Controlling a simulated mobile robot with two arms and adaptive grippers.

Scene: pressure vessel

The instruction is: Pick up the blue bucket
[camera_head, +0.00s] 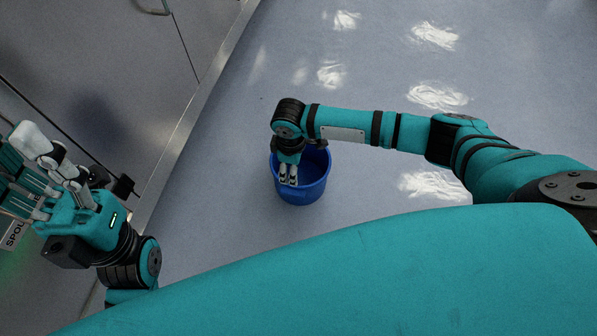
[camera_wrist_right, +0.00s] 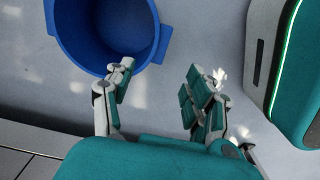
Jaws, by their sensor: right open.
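The blue bucket (camera_head: 314,186) stands upright on the grey floor in the middle of the head view. My right gripper (camera_head: 288,181) points down over its left and near side, hiding part of the rim. In the right wrist view the bucket (camera_wrist_right: 75,45) is at the upper left, its inside visible. There my right gripper (camera_wrist_right: 163,78) is open, with nothing between its fingers. Its left fingertip overlaps the rim in the picture; whether it touches cannot be told. My left gripper (camera_head: 35,170) is open at the left of the head view, far from the bucket.
Grey metal cabinets (camera_head: 120,75) run along the left, with a pale edge strip (camera_head: 190,125) at their foot. The floor (camera_head: 370,60) beyond and right of the bucket is clear.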

